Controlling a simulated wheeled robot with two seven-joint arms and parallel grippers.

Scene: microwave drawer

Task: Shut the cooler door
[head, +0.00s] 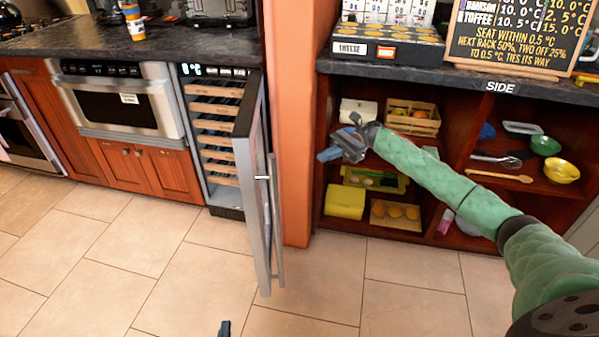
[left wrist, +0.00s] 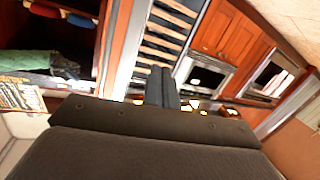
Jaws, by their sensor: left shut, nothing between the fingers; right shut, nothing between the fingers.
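The cooler (head: 213,190) is built in beside the orange pillar, its wooden shelves showing. Its door (head: 257,240) stands wide open toward me, with a long metal handle (head: 276,220) on its right side. My left gripper (head: 224,328) shows only as a small dark tip at the bottom edge of the head view, apart from the door. In the left wrist view its fingers (left wrist: 161,87) are together and empty, in front of the cooler shelves (left wrist: 165,30). My right gripper (head: 345,148) is shut and empty in front of the open shelving, right of the pillar.
The orange pillar (head: 290,130) stands right behind the door. A drawer microwave (head: 125,102) is left of the cooler. Open shelving (head: 456,145) at right holds baskets, bowls and utensils. The tiled floor (head: 120,250) left of the door is clear.

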